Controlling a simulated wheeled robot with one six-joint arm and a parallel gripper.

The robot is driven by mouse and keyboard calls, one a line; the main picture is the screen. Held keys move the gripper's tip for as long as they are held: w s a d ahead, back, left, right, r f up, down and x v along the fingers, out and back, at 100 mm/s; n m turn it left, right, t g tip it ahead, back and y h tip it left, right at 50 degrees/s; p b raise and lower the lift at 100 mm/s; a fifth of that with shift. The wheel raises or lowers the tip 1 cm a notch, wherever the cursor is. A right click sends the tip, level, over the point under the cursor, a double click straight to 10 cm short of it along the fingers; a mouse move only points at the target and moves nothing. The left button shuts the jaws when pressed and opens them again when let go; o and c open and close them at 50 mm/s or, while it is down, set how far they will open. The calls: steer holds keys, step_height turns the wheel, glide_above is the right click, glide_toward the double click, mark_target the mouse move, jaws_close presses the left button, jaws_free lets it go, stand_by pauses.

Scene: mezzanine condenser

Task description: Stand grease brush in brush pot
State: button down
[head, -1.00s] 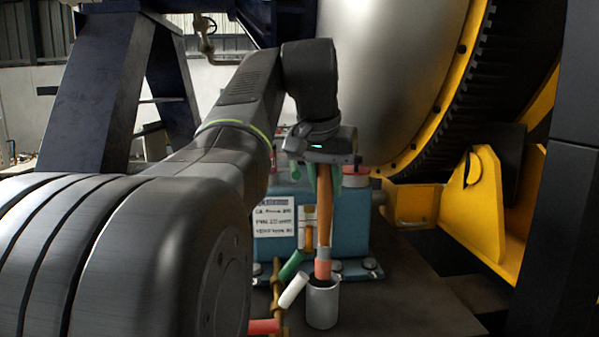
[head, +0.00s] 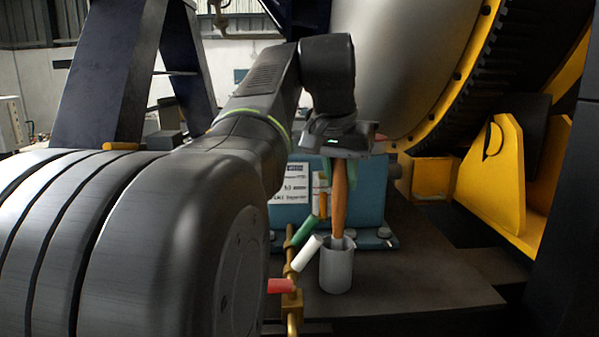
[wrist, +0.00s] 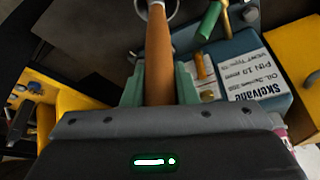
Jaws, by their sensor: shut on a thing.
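The grease brush (head: 339,200) has an orange-brown wooden handle and stands nearly upright, with its lower end inside the grey brush pot (head: 336,271). The bristle end is hidden by the pot wall. My gripper (head: 340,178) is above the pot, its green fingers shut on the upper handle. In the wrist view the handle (wrist: 159,60) runs between the two green fingers (wrist: 159,84). The pot's round rim (wrist: 176,14) shows at the top edge around the brush's far end. The pot stands upright on the dark surface.
A brass pipe (head: 292,300) with green, white and red levers stands just left of the pot; the white lever (head: 306,253) is close to it. A blue labelled box (head: 290,185) is behind. Dark surface right of the pot (head: 430,270) is clear.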

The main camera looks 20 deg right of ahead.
steer(key=c, duration=1.1)
jaws_free()
steer(key=p+v, duration=0.1)
steer(key=v, duration=1.3)
steer(key=shift+a+f, duration=0.1)
steer(key=shift+f, duration=0.15)
steer(key=x, duration=1.2)
steer(key=shift+w+d+f, duration=0.25)
steer(key=shift+w+d, duration=0.05)
steer(key=shift+d, duration=0.1)
steer(key=shift+r+p, duration=0.3)
steer(key=shift+r, duration=0.5)
